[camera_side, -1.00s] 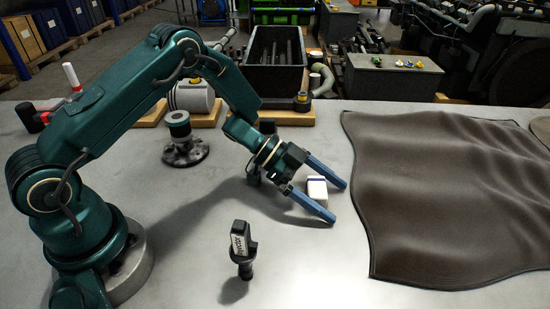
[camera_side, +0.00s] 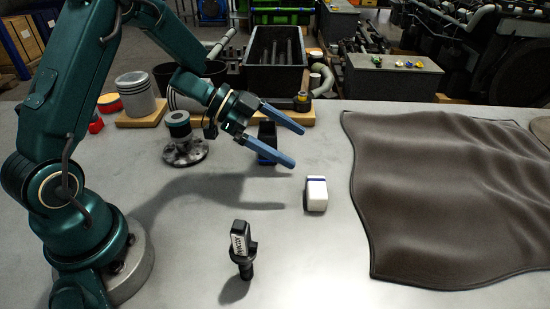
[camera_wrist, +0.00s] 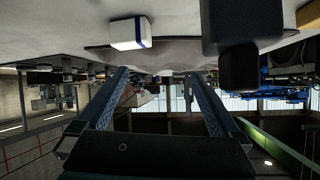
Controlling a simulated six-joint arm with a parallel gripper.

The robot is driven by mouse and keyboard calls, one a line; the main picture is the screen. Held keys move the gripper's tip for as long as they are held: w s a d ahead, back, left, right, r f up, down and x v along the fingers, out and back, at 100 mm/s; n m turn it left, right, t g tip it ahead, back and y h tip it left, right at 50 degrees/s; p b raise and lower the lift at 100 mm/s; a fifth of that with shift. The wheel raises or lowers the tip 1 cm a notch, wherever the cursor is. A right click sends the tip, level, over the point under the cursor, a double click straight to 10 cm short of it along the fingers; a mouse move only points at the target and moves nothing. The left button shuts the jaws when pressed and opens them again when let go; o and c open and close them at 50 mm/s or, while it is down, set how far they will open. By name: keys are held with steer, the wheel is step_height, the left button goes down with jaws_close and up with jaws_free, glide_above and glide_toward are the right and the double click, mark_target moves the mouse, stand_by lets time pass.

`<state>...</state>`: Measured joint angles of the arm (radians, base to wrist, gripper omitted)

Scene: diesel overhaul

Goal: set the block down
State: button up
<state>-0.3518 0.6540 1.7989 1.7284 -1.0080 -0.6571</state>
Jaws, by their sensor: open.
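The white block (camera_side: 316,195) with a blue band at its far end lies on the grey bench, left of the brown mat. Nothing touches it. It also shows in the wrist view (camera_wrist: 126,34), near the top. My gripper (camera_side: 297,146) is raised above the bench, up and to the left of the block, with its two blue fingers spread and nothing between them. The fingers also show spread and empty in the wrist view (camera_wrist: 161,72).
A brown mat (camera_side: 440,190) covers the bench's right side. A black device (camera_side: 242,248) stands in front. A dark flanged part (camera_side: 184,140) stands behind, and a black object (camera_side: 267,140) is partly behind my gripper. A black bin (camera_side: 275,75) is at the back.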

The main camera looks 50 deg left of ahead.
steer(key=w+a+r+n+t+y, duration=0.4)
steer(key=a+r+t+y, duration=0.15)
steer(key=r, duration=0.35)
steer(key=s+a+r+n+y, duration=0.3)
steer(key=s+r+n+y, duration=0.15)
steer(key=s+y, duration=0.2)
steer(key=s+d+f+n+g+h, duration=0.1)
steer(key=s+d+f+n+g, duration=0.1)
steer(key=s, duration=0.6)
steer(key=s+d+f+n+g+h, duration=0.1)
steer(key=s+d+f+n+g, duration=0.1)
steer(key=s+d+g, duration=0.3)
steer(key=s+f, duration=0.1)
steer(key=s, duration=0.3)
steer(key=shift+s+d+f, duration=0.15)
steer(key=shift+s, duration=0.1)
